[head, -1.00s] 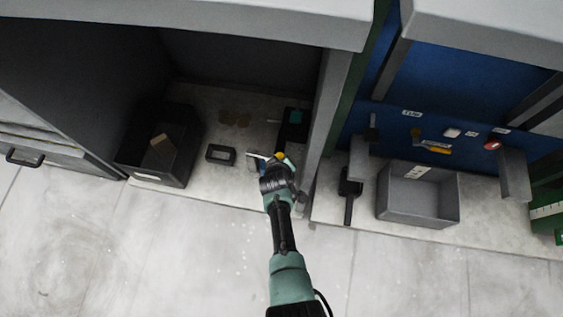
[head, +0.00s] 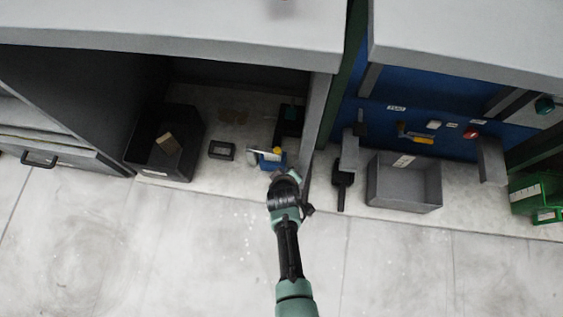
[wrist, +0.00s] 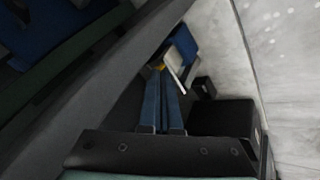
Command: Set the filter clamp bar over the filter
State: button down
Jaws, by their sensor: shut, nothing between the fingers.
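A pale bar (head: 256,152) with a yellow knob (head: 277,151) lies at a blue block (head: 273,163) on the left bay's floor; it looks like the clamp bar over the filter. The bar also shows in the wrist view (wrist: 173,66), against the blue block (wrist: 184,43). My gripper (head: 294,173) is just right and in front of the block. In the wrist view its two fingers (wrist: 164,80) are shut together, empty, with the tips close to the bar. I cannot tell whether they touch it or how the bar is seated.
A black bin (head: 150,165) with a tan block (head: 168,143) stands left, and a small dark frame (head: 221,150) beside the bar. A dark unit (head: 289,120) stands behind. A grey divider (head: 318,115) rises close right of my gripper. A grey tray (head: 405,195) is farther right.

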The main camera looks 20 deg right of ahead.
aim_at(264, 149)
jog(key=k+j, duration=0.25)
jog(key=k, duration=0.2)
jog(key=k+j, duration=0.3)
jog(key=k, duration=0.15)
